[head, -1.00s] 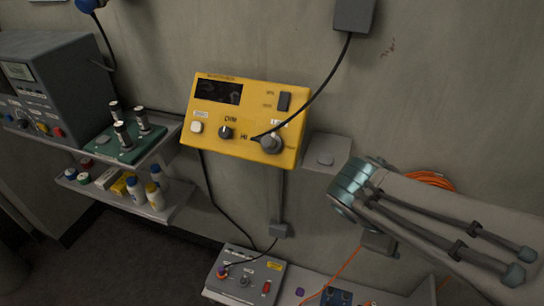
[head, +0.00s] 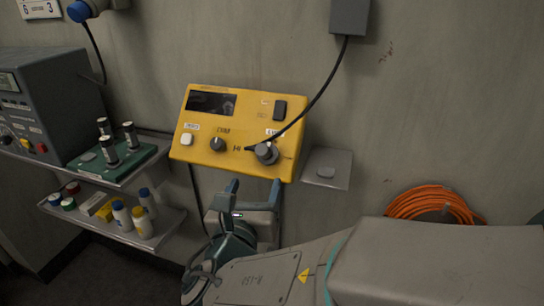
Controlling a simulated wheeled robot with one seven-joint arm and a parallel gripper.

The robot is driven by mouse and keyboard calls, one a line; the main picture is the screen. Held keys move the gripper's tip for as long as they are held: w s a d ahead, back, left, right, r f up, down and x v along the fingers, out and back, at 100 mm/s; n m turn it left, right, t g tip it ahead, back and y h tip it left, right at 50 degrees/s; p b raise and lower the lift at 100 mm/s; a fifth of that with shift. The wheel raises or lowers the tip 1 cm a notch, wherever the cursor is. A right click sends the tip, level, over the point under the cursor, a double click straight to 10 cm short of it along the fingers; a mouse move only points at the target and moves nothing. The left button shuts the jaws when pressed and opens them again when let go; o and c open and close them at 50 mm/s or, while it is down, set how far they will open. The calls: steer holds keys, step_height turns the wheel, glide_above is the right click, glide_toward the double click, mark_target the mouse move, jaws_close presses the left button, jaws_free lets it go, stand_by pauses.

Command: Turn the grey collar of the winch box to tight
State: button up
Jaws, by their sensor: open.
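A yellow box (head: 225,165) is fixed to the wall in the middle of the head view. Its lettering is too small to read, so I cannot confirm it is the winch box. A round grey collar (head: 266,153) sits at its lower right, with a small light label above it. I cannot read which setting the collar points to. My gripper (head: 254,187) is open and empty, fingers pointing up, just below the box's lower edge. The collar is above the fingertips, near the right finger, and apart from them in the picture.
A black cable (head: 323,90) hangs from a grey wall box (head: 349,16) across the yellow box, ending left of the collar. A small black knob (head: 218,144) and a white button (head: 187,139) are further left. A grey wall plate (head: 326,169) is to the right.

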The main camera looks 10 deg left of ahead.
mark_target(265, 159)
steer(key=w, duration=1)
steer(key=shift+w+a, duration=0.15)
steer(key=shift+a, duration=0.1)
steer(key=c, duration=1)
